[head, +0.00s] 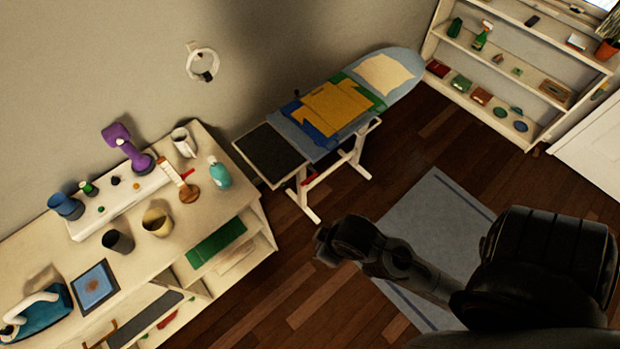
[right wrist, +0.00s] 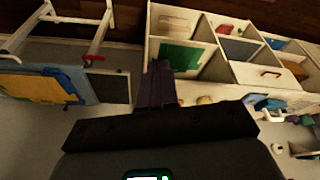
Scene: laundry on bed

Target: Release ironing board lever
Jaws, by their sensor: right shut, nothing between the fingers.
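The ironing board (head: 404,62) stands against the wall in the head view, with a dark panel (head: 268,152) at its near end and white legs (head: 303,203) below. A small red lever (head: 308,178) shows under that near end. In the right wrist view the board's dark panel (right wrist: 107,88) is at the left, and red parts (right wrist: 96,57) show beside it. My right gripper (head: 326,244) is in front of the board, apart from it and from the lever. It is shut and empty, and its fingers (right wrist: 160,78) show in the right wrist view. My left gripper is out of view.
Folded yellow, green and blue cloth (head: 335,104) lies on the board. A cabinet (head: 262,228) with mugs, bottles and an iron (head: 40,312) stands at the left. A shelf (head: 520,70) stands at the right back. A blue-grey rug (head: 430,215) lies on open wooden floor.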

